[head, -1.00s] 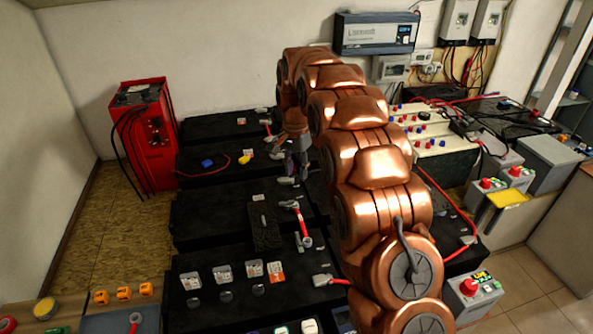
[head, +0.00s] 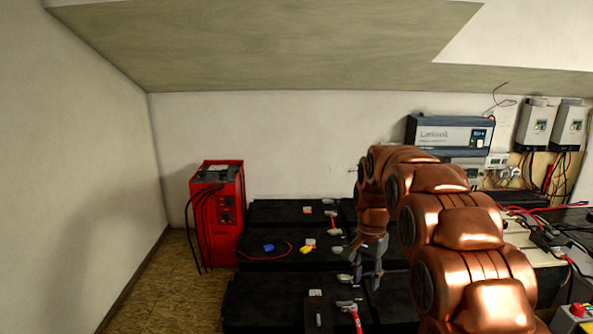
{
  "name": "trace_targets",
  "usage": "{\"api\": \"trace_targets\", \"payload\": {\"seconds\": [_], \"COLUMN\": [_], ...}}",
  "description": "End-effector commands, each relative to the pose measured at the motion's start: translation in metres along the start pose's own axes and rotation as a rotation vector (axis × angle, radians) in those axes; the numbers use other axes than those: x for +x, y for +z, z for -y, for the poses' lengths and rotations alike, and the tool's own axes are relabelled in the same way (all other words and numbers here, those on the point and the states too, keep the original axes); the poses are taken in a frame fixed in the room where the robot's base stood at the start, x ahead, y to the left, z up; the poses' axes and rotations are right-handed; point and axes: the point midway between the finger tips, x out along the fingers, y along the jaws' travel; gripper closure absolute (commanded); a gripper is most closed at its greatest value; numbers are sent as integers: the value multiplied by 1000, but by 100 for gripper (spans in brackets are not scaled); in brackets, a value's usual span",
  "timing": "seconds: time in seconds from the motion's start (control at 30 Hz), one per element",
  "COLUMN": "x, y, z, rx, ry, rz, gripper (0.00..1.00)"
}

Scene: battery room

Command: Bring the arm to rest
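My copper-coloured arm arches in from the lower right of the head view, and its wrist bends downward. My gripper (head: 367,278) hangs at the arm's end, pointing down over the black battery blocks (head: 265,300). Its two grey fingers look apart, with nothing visible between them. I cannot tell how high the fingertips are above the blocks. The lower part of the arm is cut off by the frame.
A red charger cabinet (head: 228,215) with black cables stands left of the blocks. A blue piece (head: 268,247) and a yellow piece (head: 307,249) lie on a block. An inverter (head: 450,133) hangs on the back wall. Floor (head: 170,275) at the left is clear.

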Motion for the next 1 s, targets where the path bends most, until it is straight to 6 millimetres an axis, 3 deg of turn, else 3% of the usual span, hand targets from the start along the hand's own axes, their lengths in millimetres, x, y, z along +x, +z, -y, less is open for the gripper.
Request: {"api": "trace_targets", "payload": {"seconds": [0.43,1.0], "x": [-24,-22], "y": [73,171], "z": [-65,-154], "rx": [-185,-419], "ry": [11,25], "rz": [13,37], "gripper": [62,62]}}
